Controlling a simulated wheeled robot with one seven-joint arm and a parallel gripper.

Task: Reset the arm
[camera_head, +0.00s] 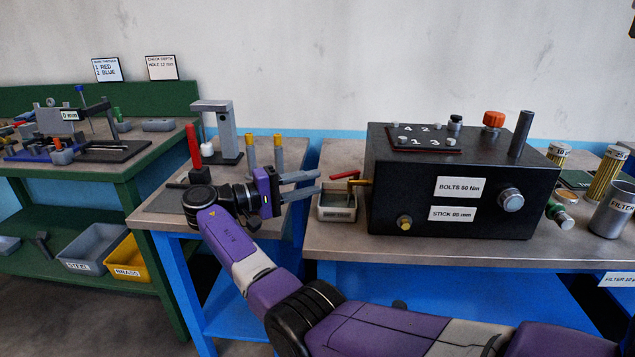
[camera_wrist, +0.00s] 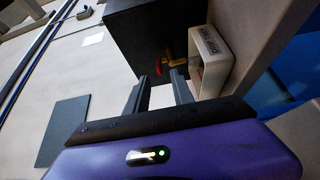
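My gripper (camera_head: 318,182) is at the end of my purple arm, above the right edge of the small middle bench, with its fingers pointing right. Its two dark grey fingers are apart, and nothing shows held between them. In the wrist view the gripper (camera_wrist: 160,77) is also open. A brass tap (camera_head: 360,182) with a red handle (camera_head: 345,175) sticks out of the left side of the black box, just beyond the fingertips. In the wrist view the tap (camera_wrist: 172,63) lies ahead between the fingers; whether a finger touches it I cannot tell.
A small pale labelled tray (camera_head: 338,215) stands below the tap. The black box (camera_head: 400,215) fills much of the right bench. A grey stand (camera_head: 228,135), a red upright piece (camera_head: 193,146) and yellow-topped posts (camera_head: 278,145) stand behind my wrist. A green bench (camera_head: 150,165) is at left.

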